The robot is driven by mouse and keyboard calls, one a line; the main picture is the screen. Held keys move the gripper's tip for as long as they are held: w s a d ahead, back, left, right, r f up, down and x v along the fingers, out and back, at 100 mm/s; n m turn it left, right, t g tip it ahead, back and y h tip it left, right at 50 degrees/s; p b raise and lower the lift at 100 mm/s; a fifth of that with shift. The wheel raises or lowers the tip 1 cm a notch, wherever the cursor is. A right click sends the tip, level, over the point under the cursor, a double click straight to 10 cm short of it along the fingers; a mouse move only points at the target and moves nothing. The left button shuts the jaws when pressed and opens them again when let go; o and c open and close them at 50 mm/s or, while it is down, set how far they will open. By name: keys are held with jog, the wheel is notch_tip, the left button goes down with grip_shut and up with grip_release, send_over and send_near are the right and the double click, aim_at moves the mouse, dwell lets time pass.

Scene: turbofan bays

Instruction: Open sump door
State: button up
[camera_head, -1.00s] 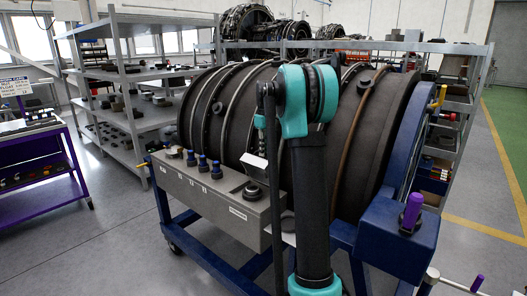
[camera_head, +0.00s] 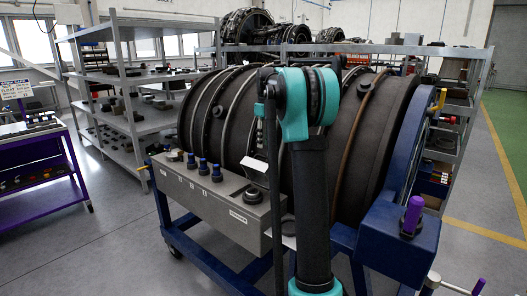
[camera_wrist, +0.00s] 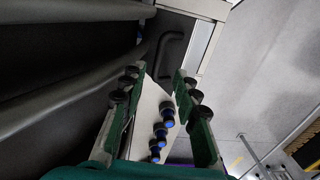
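The dark engine casing (camera_head: 225,110) lies on its blue stand. A long grey box (camera_head: 220,200) runs along its near side, with several blue-capped fittings (camera_head: 203,167), a round black cap (camera_head: 252,194) and a small white label. I cannot tell which part is the sump door. In the wrist view, my gripper (camera_wrist: 156,80) is open. Its green fingers with black pads stand apart, nothing between them held. Beyond them show a pale surface with blue-capped fittings (camera_wrist: 167,116) and a dark curved handle (camera_wrist: 165,50).
The blue stand (camera_head: 395,240) carries a purple-topped post (camera_head: 413,213) at right. A grey shelf (camera_head: 150,115) with parts stands at back left. A purple cart (camera_head: 40,160) is at far left. The grey floor (camera_head: 110,240) at front left is clear.

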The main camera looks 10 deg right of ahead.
notch_tip(320, 180, up, 6)
jog(key=shift+d+r, duration=0.15)
jog(key=shift+r, duration=0.05)
jog(key=shift+w, duration=0.1)
